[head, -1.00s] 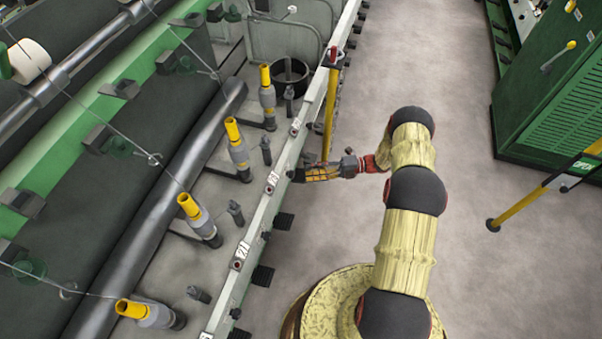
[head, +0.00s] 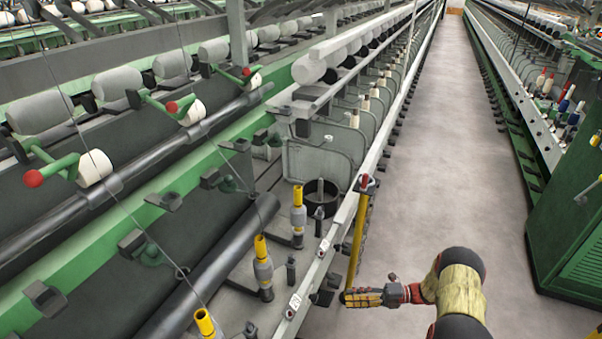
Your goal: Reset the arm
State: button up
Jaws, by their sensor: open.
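My gripper (head: 358,297) shows in the head view at the bottom centre, at the end of my yellow-covered arm (head: 460,290). It points left, toward the rail of the spinning frame. I see nothing held between its fingers, which are small and seen from above. The lower part of my arm is outside the picture.
The spinning frame's grey rail (head: 343,235) runs along the left, with yellow-topped spindles (head: 298,212) and a black can (head: 320,196) behind it. A green cabinet (head: 570,225) stands at the right. The grey aisle floor (head: 420,150) between is clear.

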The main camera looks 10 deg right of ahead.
jog(key=s+a+f+n+g+h, duration=0.1)
jog(key=s+a+f+n+g, duration=0.1)
jog(key=s+f+n, duration=0.4)
jog(key=s+r+n+g+h, duration=0.3)
jog(key=s+r+n, duration=0.2)
jog(key=n, duration=0.3)
jog(key=s+r+n+g+h+p, duration=0.1)
jog(key=s+r+n+h, duration=0.35)
jog(key=r+n, duration=0.6)
jog(key=s+r+n+h, duration=0.3)
jog(key=r+n+h, duration=0.25)
jog(key=r, duration=0.95)
jog(key=s+a+r+n+t+h, duration=0.1)
jog(key=s+a+r+n+t, duration=0.1)
jog(key=r, duration=0.6)
jog(key=s+a+r+n+t+p, duration=0.1)
jog(key=s+a+r+n+t, duration=0.2)
jog(key=r, duration=0.5)
jog(key=s+a+r+n+t+h, duration=0.1)
jog(key=s+a+r+n+t, duration=0.1)
jog(key=r, duration=0.6)
jog(key=s+a+n, duration=0.1)
jog(key=s+a, duration=0.1)
jog(key=a, duration=0.1)
jog(key=shift+s+a+t+h+p, duration=0.15)
jog(key=shift+s+t+h+p, duration=0.15)
jog(key=shift+t+p, duration=0.1)
